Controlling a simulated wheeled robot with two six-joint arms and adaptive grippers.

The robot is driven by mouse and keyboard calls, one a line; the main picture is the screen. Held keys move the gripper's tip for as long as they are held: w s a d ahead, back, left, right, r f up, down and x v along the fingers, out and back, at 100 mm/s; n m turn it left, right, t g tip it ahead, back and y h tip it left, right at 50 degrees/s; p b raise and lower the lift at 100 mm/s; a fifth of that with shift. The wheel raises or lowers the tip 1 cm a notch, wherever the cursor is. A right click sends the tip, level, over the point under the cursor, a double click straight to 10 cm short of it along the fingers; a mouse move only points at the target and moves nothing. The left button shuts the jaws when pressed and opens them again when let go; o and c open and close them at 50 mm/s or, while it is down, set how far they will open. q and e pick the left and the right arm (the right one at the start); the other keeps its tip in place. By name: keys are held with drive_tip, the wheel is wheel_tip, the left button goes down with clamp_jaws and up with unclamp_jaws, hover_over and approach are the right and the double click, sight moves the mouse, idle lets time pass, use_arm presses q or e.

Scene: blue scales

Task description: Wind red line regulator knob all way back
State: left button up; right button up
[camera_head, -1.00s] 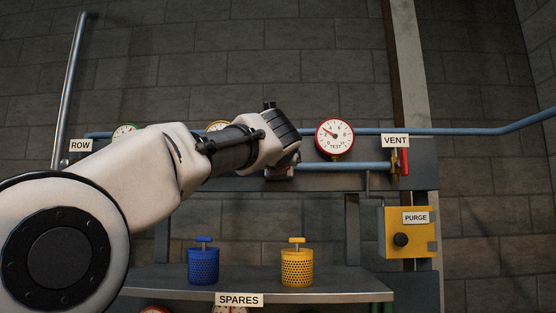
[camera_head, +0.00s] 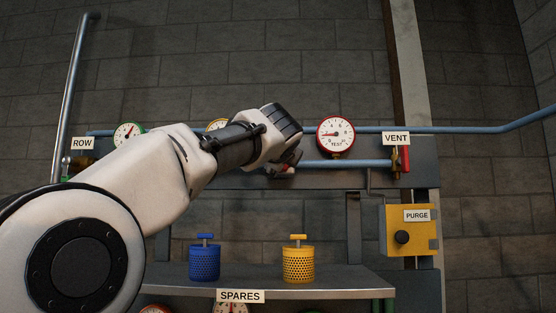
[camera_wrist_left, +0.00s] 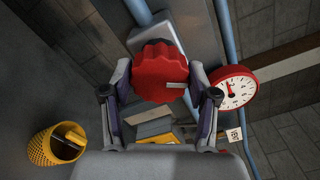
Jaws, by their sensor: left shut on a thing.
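The red scalloped regulator knob (camera_wrist_left: 160,72), with a pale mark on its face, sits between the fingers of my left gripper (camera_wrist_left: 160,82) in the left wrist view. The gripper is shut on it. In the head view my left gripper (camera_head: 286,167) is at the blue pipe, and my wrist hides most of the knob. My right gripper is not in view.
A VENT valve with a red handle (camera_head: 405,159) and a yellow PURGE box (camera_head: 409,232) are at the right. A blue basket (camera_head: 204,264) and a yellow basket (camera_head: 299,265) stand on the SPARES shelf (camera_head: 340,285) below. A green-rimmed gauge (camera_head: 128,134) is behind my arm.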

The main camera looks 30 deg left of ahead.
use_arm(q)
drive_tip(key=n, duration=0.3)
drive_tip(key=n+b, duration=0.1)
drive_tip(key=n, duration=0.1)
drive_tip(key=shift+r+n, duration=0.2)
drive_tip(key=shift+n, duration=0.2)
idle(0.4)
drive_tip(key=o, duration=0.9)
drive_tip(key=shift+o, duration=1.2)
drive_tip(key=shift+w+a, duration=0.1)
drive_tip(key=shift+w, duration=0.15)
drive_tip(key=shift+w+f, duration=0.15)
drive_tip(key=shift+f, duration=0.05)
